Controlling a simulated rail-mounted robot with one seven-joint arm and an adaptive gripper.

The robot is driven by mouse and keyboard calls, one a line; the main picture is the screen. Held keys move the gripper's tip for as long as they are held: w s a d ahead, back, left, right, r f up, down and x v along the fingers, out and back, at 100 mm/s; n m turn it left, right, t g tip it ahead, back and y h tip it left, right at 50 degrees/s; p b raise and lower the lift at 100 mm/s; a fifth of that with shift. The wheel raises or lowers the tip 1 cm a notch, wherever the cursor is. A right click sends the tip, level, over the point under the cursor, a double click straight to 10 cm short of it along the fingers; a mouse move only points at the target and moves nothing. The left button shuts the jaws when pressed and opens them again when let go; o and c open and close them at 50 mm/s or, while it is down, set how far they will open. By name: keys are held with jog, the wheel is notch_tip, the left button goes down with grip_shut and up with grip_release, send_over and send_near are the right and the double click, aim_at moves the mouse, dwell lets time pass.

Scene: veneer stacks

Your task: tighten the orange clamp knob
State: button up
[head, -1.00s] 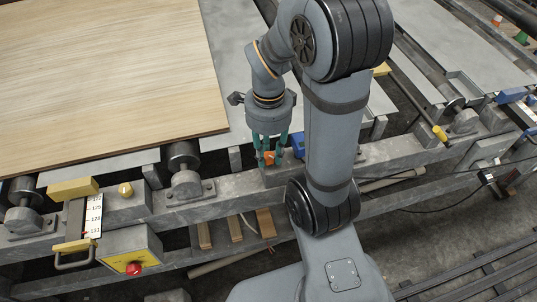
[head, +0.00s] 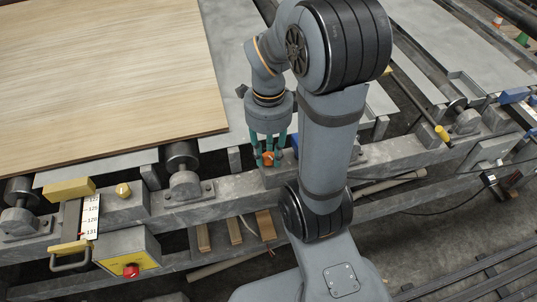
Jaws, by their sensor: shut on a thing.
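The orange clamp knob (head: 268,158) sits on the grey frame rail, right of the near roller bearing. My gripper (head: 268,155) points down over it, with its teal fingers around the knob. The gripper is shut on the knob. The fingers and the arm hide part of the knob and whatever lies just behind it.
A large veneer sheet (head: 105,75) lies at the upper left. A control box with a red button (head: 131,270) and a scale (head: 91,217) stand at the lower left. A yellow-ended lever (head: 442,133) is at the right. Open floor (head: 400,250) lies lower right.

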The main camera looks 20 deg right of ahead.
jog(key=shift+m+b, duration=0.75)
jog(key=shift+m, duration=0.95)
jog(key=shift+f+m+b, duration=0.1)
jog(key=shift+m+b, duration=0.35)
jog(key=shift+m, duration=0.25)
jog(key=o, duration=0.8)
jog(key=shift+c, duration=0.2)
notch_tip(320, 180, up, 6)
jog(key=p, duration=0.5)
jog(key=shift+r, duration=0.2)
jog(key=shift+f, duration=0.1)
